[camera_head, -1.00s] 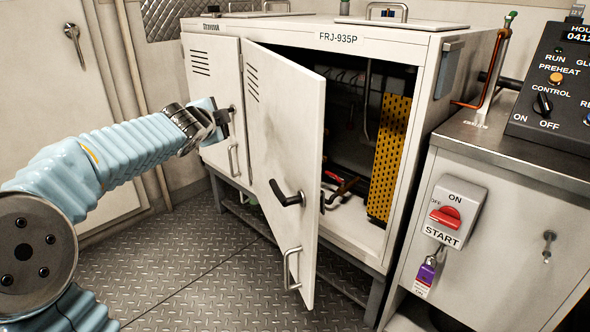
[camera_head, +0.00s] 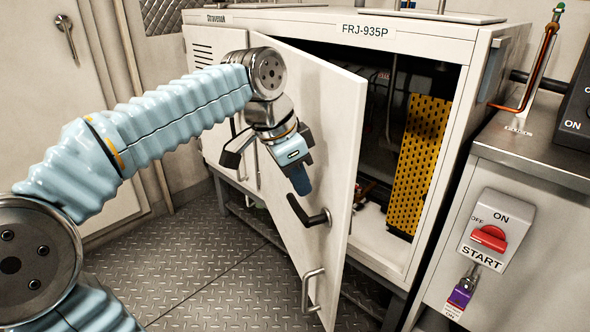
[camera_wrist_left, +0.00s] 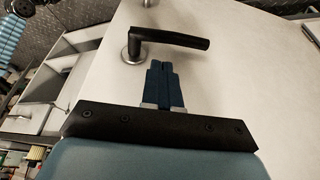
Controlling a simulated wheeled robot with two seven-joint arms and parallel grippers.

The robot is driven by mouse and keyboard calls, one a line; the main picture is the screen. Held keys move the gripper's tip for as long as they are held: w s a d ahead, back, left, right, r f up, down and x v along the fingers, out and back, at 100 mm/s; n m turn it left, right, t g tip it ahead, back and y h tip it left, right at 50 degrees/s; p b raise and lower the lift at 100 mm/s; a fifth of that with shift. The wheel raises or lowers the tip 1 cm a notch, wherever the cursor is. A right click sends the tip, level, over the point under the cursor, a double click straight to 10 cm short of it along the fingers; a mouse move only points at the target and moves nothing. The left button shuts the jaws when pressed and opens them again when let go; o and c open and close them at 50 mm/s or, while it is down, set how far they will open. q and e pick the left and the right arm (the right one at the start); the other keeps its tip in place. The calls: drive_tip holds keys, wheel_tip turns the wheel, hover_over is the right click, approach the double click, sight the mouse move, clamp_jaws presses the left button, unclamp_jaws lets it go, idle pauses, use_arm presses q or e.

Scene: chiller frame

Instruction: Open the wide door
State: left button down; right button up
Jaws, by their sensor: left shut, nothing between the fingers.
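The wide door (camera_head: 335,120) of the white cabinet stands partly open, its free edge swung out toward me. It has a black lever handle (camera_head: 308,214) and a metal pull handle (camera_head: 312,288) below. My left gripper (camera_head: 302,188) is in front of the door's outer face, just above the lever, with its fingers pointing down. In the left wrist view the blue fingers (camera_wrist_left: 164,85) are shut with nothing between them. The black lever (camera_wrist_left: 170,40) lies just beyond their tips. I cannot tell whether the fingers touch the door. My right gripper is not in view.
The cabinet (camera_head: 420,30) has a dark interior with a yellow perforated panel (camera_head: 422,150). A metal counter (camera_head: 530,150) with a red switch (camera_head: 488,238) stands at the right. The diamond-plate floor (camera_head: 215,270) in front of the door is clear.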

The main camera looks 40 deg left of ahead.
use_arm(q)
drive_tip(key=shift+x, duration=2.25)
